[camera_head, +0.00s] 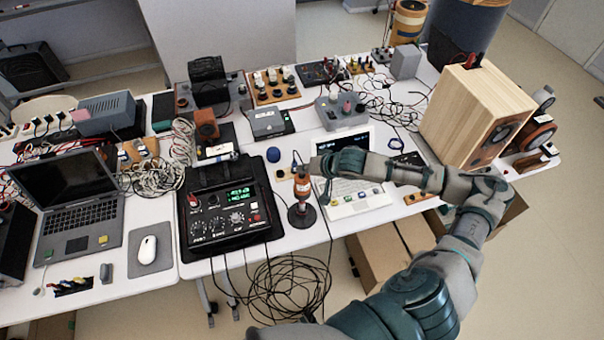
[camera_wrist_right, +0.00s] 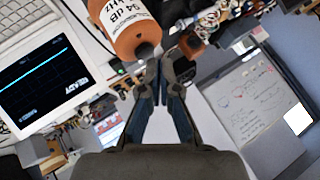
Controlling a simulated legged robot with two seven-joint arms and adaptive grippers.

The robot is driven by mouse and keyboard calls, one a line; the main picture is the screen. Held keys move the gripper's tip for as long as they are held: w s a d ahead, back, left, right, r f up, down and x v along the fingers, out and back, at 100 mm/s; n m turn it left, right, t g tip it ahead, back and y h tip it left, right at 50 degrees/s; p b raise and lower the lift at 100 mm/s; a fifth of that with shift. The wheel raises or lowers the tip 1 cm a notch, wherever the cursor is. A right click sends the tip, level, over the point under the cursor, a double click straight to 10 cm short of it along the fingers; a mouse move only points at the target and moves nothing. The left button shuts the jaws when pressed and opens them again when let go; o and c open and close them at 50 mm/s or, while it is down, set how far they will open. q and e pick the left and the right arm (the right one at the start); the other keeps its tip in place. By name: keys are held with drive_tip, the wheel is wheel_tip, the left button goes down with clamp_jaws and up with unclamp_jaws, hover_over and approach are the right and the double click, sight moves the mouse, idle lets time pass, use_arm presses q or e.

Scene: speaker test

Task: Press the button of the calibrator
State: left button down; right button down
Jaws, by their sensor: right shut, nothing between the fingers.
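The calibrator (camera_head: 302,185) is an orange cylinder upright on a dark round base, at the front middle of the table in the head view. In the right wrist view the calibrator (camera_wrist_right: 122,25) is large at the top, with a white label reading 94 dB and a dark round piece (camera_wrist_right: 144,51) at its end. My right gripper (camera_head: 313,166) is shut and empty, close beside the calibrator's upper part. In the wrist view its fingertips (camera_wrist_right: 163,68) are together, close to that dark piece; I cannot tell whether they touch. My left gripper is not in view.
A white device with a screen (camera_head: 350,200) stands just right of the calibrator, under my right forearm. A black meter box (camera_head: 230,210) stands to its left. A wooden speaker (camera_head: 475,115) is at the right. Cables hang at the front edge.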

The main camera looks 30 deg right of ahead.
sight(303, 176)
drive_tip(key=shift+f, duration=0.55)
idle(0.7)
drive_tip(key=shift+r, duration=0.1)
drive_tip(key=shift+r+p, duration=0.9)
drive_tip(key=shift+p, duration=0.2)
wheel_tip(303, 176, up, 6)
drive_tip(key=p, duration=0.6)
drive_tip(key=shift+f, duration=0.1)
